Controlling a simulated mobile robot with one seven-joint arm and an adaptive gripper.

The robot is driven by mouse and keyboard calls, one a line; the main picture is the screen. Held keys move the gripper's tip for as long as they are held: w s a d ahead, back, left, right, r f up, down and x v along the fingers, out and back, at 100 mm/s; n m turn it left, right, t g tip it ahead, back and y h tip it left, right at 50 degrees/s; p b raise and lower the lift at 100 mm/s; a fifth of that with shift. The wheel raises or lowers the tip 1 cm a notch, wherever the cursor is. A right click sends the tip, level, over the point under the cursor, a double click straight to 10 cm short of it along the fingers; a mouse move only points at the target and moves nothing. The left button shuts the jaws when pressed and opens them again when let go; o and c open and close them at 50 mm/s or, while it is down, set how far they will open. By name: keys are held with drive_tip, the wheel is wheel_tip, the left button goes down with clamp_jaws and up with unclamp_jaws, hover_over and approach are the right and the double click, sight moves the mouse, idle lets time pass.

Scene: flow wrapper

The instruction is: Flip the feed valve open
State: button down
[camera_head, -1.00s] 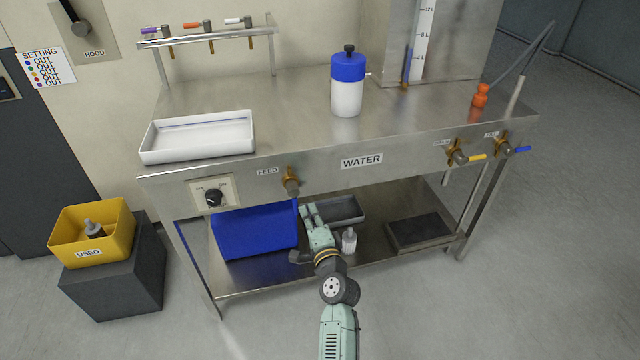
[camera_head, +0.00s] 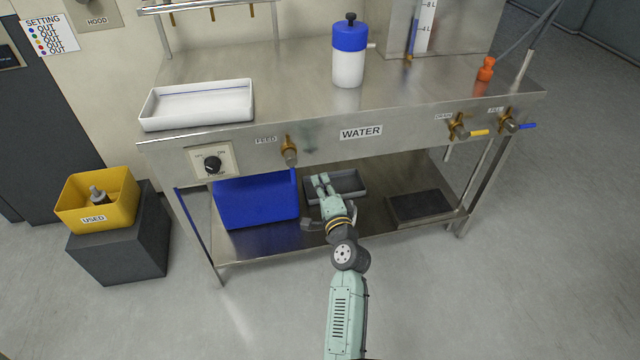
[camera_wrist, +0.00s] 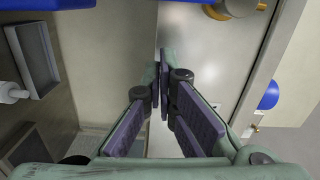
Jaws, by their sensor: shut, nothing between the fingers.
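The feed valve (camera_head: 290,152) is a brass fitting on the front panel of the steel bench, right of the FEED label (camera_head: 265,140). A thin blue strip, apparently its lever, hangs down below it in front of the blue bin. In the wrist view a brass part (camera_wrist: 222,10) shows at the top edge with blue beside it. My gripper (camera_head: 320,181) is below and right of the valve, apart from it, in front of the lower shelf. Its fingers are together and empty; they also show in the wrist view (camera_wrist: 159,85).
The blue bin (camera_head: 255,202) and a grey tray (camera_head: 350,197) are on the lower shelf. A knob (camera_head: 212,164) sits left of the valve. Valves with yellow (camera_head: 479,132) and blue (camera_head: 527,126) levers are at the right. A white tray (camera_head: 198,124) lies on the bench top.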

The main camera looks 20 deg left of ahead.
drive_tip(key=b+v, duration=0.2)
drive_tip(key=v, duration=0.8)
